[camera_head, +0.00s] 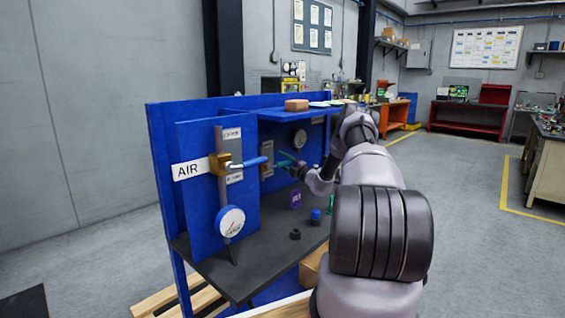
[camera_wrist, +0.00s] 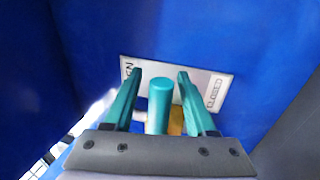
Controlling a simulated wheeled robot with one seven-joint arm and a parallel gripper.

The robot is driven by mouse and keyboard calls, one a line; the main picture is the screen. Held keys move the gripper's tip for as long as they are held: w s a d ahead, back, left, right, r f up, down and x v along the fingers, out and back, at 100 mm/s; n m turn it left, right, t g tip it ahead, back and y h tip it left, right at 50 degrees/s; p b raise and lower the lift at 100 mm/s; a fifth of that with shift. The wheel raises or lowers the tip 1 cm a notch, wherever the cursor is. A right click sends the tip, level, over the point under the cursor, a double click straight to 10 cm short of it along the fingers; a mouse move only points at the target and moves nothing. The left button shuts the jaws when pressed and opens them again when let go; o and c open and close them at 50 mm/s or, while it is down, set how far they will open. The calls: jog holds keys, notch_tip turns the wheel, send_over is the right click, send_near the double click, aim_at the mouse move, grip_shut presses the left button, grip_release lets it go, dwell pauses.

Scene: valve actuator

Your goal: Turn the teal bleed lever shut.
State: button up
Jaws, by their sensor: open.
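The teal bleed lever (camera_wrist: 160,106) shows in the wrist view as a round-ended bar between the two teal fingers of my gripper (camera_wrist: 160,75). The fingers are open, with a visible gap on each side of the lever. Behind it is a brass valve body (camera_wrist: 176,122), partly hidden. A white label plate (camera_wrist: 200,82) reads CLOSED at its right end, and its left end is partly covered, showing "EN". In the head view my gripper (camera_head: 285,160) is small at the panel, in front of a grey valve plate (camera_head: 267,155); lever and fingers are hard to tell apart there.
A blue-handled valve (camera_head: 250,162) beside an AIR label (camera_head: 190,169) stands left of my gripper, above a pressure gauge (camera_head: 230,221). A blue shelf (camera_head: 270,115) with a box is above. A black cap (camera_head: 295,234) and a blue-topped item (camera_head: 315,215) are on the bench (camera_head: 245,272).

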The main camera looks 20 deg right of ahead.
notch_tip(320, 180, up, 10)
jog(key=shift+f, duration=0.15)
dwell(0.4)
jog(key=d+r+v, duration=0.1)
jog(key=d+v, duration=0.1)
jog(key=v, duration=1)
jog(key=shift+w, duration=0.3)
dwell(0.5)
jog(key=shift+d, duration=0.15)
